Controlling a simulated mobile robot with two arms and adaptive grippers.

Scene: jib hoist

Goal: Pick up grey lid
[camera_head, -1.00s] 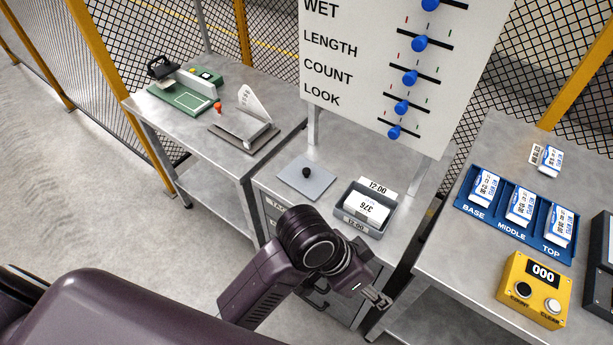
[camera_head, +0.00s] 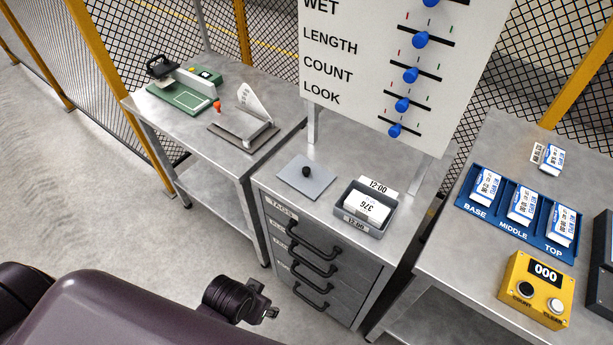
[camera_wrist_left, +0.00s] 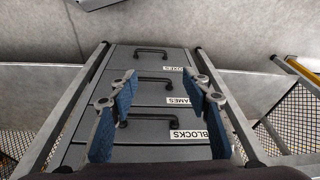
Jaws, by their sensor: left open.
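The grey lid (camera_head: 318,188) is a flat square plate with a black knob (camera_head: 306,172). It lies flat on the metal top of the drawer cabinet, left of an open grey box (camera_head: 377,233). My left gripper (camera_head: 270,314) is low in front of the cabinet, well below and apart from the lid. In the left wrist view its blue-padded fingers (camera_wrist_left: 160,85) are spread with nothing between them, facing the drawer fronts. A grey piece at that view's top edge is too cut off to identify. My right gripper is not in view.
The box holds white cards. Drawer handles (camera_head: 313,238) stick out from the cabinet (camera_head: 340,285). A slider board (camera_head: 370,75) stands behind the lid. Side tables flank the cabinet: the left holds a green device (camera_head: 184,97), the right a blue tray (camera_head: 500,224) and yellow counter (camera_head: 533,290).

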